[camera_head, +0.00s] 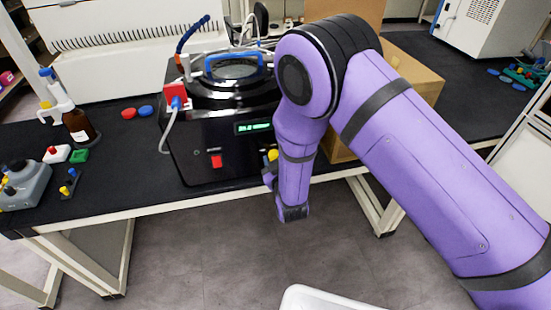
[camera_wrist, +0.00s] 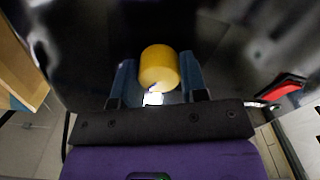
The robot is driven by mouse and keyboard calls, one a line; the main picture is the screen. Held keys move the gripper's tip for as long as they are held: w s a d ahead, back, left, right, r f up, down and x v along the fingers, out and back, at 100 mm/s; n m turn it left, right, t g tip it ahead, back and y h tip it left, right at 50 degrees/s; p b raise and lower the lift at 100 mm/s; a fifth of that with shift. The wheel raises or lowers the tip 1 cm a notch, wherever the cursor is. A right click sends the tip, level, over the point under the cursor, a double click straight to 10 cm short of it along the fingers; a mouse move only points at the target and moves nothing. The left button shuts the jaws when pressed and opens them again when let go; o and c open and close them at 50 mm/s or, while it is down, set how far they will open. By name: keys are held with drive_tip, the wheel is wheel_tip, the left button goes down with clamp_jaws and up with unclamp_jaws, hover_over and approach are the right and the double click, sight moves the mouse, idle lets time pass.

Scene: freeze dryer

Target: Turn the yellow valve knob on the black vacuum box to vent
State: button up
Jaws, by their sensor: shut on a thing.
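The black vacuum box (camera_head: 203,148) stands on the dark bench, with a lit green display and a red switch on its front. The yellow valve knob (camera_wrist: 159,68) sits on the box's black face in the wrist view. A bit of the knob also shows in the head view (camera_head: 272,155), beside my purple arm. My gripper (camera_wrist: 160,78) has one blue finger on each side of the knob and is shut on it. In the head view my arm hides the right part of the box front and most of the gripper.
A cardboard box (camera_head: 412,70) stands on the bench just right of the vacuum box, behind my arm. A red valve block (camera_head: 175,96) with a hose is at the box's upper left.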

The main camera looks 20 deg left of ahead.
drive_tip(key=n, duration=0.4)
drive_tip(key=shift+f+n, duration=0.1)
drive_tip(key=shift+n, duration=0.2)
drive_tip(key=n, duration=0.4)
drive_tip(key=shift+s+a+n, duration=0.1)
drive_tip(key=shift+n, duration=0.2)
drive_tip(key=n, duration=0.4)
drive_tip(key=shift+f+n, duration=0.1)
drive_tip(key=shift+n, duration=2.4)
drive_tip(key=o, duration=0.9)
